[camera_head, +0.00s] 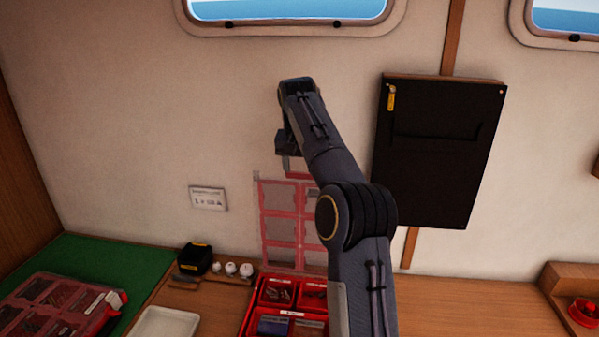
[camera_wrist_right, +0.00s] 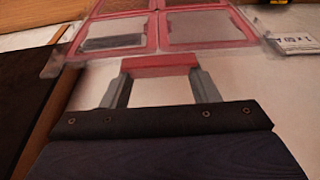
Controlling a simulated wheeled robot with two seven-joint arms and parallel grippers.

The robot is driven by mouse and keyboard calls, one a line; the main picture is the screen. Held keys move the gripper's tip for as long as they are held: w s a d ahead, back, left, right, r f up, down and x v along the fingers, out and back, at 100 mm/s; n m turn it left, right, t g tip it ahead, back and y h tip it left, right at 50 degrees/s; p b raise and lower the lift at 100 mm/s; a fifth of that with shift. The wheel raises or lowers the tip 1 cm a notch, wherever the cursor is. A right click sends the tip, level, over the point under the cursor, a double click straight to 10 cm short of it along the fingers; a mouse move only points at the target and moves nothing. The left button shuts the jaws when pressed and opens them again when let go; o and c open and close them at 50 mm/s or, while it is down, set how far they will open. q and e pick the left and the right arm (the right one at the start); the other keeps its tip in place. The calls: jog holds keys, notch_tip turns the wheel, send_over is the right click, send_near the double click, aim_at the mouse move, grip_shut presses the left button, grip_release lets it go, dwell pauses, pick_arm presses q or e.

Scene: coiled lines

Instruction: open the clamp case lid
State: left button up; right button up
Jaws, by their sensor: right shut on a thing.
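The clamp case (camera_head: 246,318) is a red box on the wooden bench, partly hidden behind my right arm. Its clear, red-framed lid (camera_head: 279,228) stands about upright at the back of the box, close to the wall. Small parts show in the open compartments. My right gripper (camera_head: 295,167) is at the lid's top edge. In the right wrist view my right gripper (camera_wrist_right: 160,78) is shut on a red bar at the lid's edge, with the lid's panels (camera_wrist_right: 115,32) beyond it. My left gripper is not in view.
A second red case (camera_head: 45,305) with its lid down lies on a green mat (camera_head: 110,262) at left. A white tray (camera_head: 166,324), a black tape measure (camera_head: 194,259) and small white items (camera_head: 231,268) stand nearby. A black panel (camera_head: 440,150) hangs right of my arm.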

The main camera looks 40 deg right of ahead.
jog(key=shift+d+f, duration=0.1)
jog(key=shift+f, duration=0.15)
jog(key=o, duration=1.4)
jog(key=shift+d, duration=0.15)
jog(key=shift+r, duration=0.15)
